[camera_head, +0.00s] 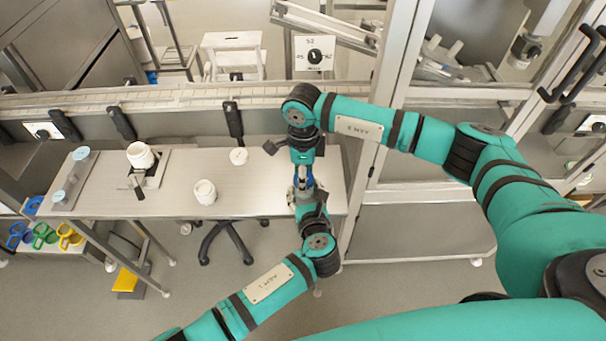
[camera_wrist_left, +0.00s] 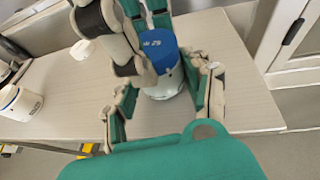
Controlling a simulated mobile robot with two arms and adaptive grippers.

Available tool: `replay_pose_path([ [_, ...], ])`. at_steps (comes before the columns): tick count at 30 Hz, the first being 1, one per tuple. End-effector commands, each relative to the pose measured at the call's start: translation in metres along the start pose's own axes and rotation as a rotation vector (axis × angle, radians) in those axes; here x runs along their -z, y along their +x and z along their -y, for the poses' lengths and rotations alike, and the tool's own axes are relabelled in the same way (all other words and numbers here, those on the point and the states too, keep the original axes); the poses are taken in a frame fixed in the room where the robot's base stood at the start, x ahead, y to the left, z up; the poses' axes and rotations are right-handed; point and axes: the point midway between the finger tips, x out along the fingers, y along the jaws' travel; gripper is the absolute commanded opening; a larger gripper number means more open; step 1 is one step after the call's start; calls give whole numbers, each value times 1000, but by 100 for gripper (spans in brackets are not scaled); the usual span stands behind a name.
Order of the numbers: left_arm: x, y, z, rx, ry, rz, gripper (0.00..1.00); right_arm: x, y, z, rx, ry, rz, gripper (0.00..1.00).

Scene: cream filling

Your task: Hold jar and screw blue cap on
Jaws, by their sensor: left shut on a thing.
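A white jar (camera_wrist_left: 165,88) stands at the right end of the table, between the fingers of my left gripper (camera_wrist_left: 160,100). My left gripper, also in the head view (camera_head: 305,192), is shut on the jar. The blue cap (camera_wrist_left: 159,50) is at the jar's top; it shows as a small blue patch in the head view (camera_head: 308,181). I cannot tell whether it is threaded. My right gripper (camera_head: 301,165) reaches down from above with its fingers at the cap. Whether they are closed on it is hidden.
The table (camera_head: 110,200) holds a white jar (camera_head: 204,191), another white jar (camera_head: 140,155) on a fixture, and a small white lid (camera_head: 238,156). A tray with discs (camera_head: 72,180) lies at the left end. A conveyor (camera_head: 180,97) runs behind; a glass-framed door (camera_head: 385,130) stands close on the right.

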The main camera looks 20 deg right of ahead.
Motion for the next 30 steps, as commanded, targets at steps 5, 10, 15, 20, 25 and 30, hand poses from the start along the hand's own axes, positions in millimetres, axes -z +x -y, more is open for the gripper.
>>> replay_pose_path([
  [5, 0, -1, 2, 3, -3, -2, 10, -1, -1, 1, 3, 65, 8, 0],
  [10, 0, -1, 2, 3, -3, -1, 10, -1, -1, 0, 1, 309, 15, 0],
  [15, 0, -1, 1, 2, -2, -1, 10, -1, -1, 0, 1, 348, 15, 64],
  [20, 0, 0, 1, 1, -1, 0, 10, 0, 0, 0, -1, 347, 12, 74],
  [25, 0, 0, 0, 0, -1, 0, 10, 0, 0, 0, -1, 344, 11, 74],
  [30, 0, 0, 0, 0, 0, 1, 10, 0, 0, 0, -1, 286, 9, 74],
])
